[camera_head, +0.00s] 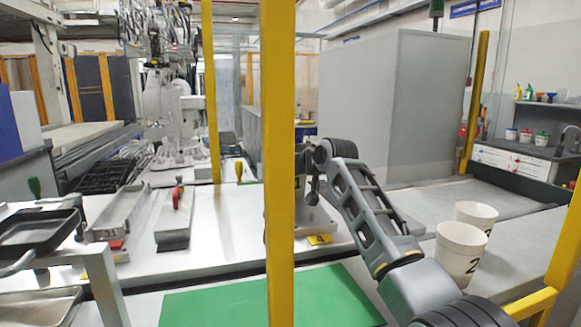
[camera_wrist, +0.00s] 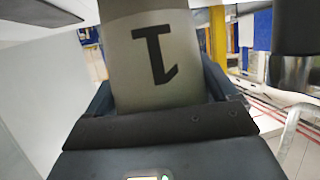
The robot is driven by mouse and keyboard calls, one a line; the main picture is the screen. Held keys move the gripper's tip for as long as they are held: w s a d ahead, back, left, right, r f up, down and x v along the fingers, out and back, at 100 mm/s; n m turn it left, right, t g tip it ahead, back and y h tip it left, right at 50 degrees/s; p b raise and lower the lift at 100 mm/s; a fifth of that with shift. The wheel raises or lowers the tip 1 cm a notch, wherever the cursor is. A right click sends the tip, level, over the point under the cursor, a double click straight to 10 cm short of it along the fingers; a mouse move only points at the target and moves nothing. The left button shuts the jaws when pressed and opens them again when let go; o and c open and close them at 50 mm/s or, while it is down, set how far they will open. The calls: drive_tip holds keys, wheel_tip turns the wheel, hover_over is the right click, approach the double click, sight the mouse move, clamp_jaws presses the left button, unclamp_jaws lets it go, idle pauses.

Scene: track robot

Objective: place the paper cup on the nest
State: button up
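A pale paper cup (camera_wrist: 160,60) with a black "1", upside down in the wrist view, sits between the dark fingers of my gripper (camera_wrist: 158,88), which is shut on it. In the head view my gripper (camera_head: 311,188) is at the end of my arm beside the yellow post, which hides much of the held cup. A white paper cup (camera_head: 461,254) marked "2" stands upright at the right, with another cup (camera_head: 475,214) just behind it. I cannot tell which thing is the nest; a grey block (camera_head: 313,218) with a yellow tag is below my gripper, partly hidden.
A yellow post (camera_head: 281,120) rises in the near middle. A green mat (camera_head: 220,304) lies on the grey worktop. Metal fixtures (camera_head: 173,222) and dark trays (camera_head: 40,232) are at the left. A tall grey cabinet (camera_head: 400,110) stands behind. The grey top around the right-hand cups is mostly clear.

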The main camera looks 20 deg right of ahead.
drive_tip(key=shift+o, duration=1.1)
drive_tip(key=shift+s+r+p, duration=0.15)
drive_tip(key=shift+r+p, duration=0.2)
drive_tip(key=shift+p, duration=0.05)
drive_tip(key=p+v, duration=0.8)
drive_tip(key=v, duration=0.3)
drive_tip(key=shift+s, duration=0.25)
drive_tip(key=shift+d, duration=0.15)
drive_tip(key=shift+c, duration=0.5)
